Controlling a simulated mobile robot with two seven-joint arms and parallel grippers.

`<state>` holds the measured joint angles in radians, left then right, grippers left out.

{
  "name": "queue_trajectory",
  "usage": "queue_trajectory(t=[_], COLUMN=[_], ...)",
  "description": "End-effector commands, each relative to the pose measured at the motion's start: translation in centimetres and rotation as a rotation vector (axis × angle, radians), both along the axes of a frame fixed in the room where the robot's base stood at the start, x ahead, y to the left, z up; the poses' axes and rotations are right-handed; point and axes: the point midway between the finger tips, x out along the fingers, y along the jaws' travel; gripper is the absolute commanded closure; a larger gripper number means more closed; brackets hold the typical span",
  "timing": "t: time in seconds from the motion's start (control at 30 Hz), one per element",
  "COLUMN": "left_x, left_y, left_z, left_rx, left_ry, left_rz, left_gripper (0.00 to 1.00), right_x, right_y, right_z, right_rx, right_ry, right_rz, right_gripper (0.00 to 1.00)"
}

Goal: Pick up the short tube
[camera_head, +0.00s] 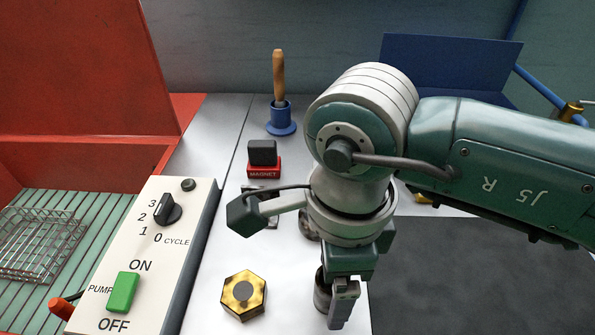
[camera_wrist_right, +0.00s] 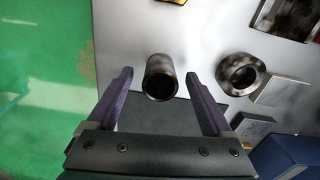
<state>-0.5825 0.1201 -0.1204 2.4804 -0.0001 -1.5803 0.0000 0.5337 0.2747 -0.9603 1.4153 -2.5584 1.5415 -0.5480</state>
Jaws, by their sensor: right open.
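A short dark metal tube (camera_wrist_right: 160,77) stands on the grey metal top in the right wrist view, its open end towards the camera. It sits between the two spread fingers of my right gripper (camera_wrist_right: 163,92), near the fingertips, with a gap on each side. In the head view the tube (camera_head: 322,291) is partly hidden behind my right gripper (camera_head: 338,304), which points down at the edge of the metal top. My right gripper is open and empty. My left gripper is not in view.
A thick dark ring (camera_wrist_right: 240,73) lies right of the tube in the wrist view. A brass hexagonal piece (camera_head: 243,295) lies left of my gripper. A magnet block (camera_head: 263,159), a blue holder (camera_head: 281,118) and a pump control box (camera_head: 140,262) stand around. A dark mat (camera_head: 480,280) is clear.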

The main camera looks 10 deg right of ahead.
Motion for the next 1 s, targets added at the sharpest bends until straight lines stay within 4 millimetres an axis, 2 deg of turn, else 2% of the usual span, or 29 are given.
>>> queue_trajectory(t=[0.07,0.8,1.0], left_x=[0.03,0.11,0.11], left_y=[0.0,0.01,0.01], left_z=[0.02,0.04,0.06], left_rx=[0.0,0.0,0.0], left_ry=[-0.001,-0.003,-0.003], left_rz=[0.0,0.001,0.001], left_gripper=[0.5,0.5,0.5], right_x=[0.0,0.01,0.03], right_y=[0.0,0.0,0.01], right_z=[0.03,0.07,0.1], right_rx=[0.0,0.0,0.001], right_ry=[0.0,0.0,-0.001], right_rz=[0.0,-0.001,-0.001], right_gripper=[0.17,1.0,1.0])
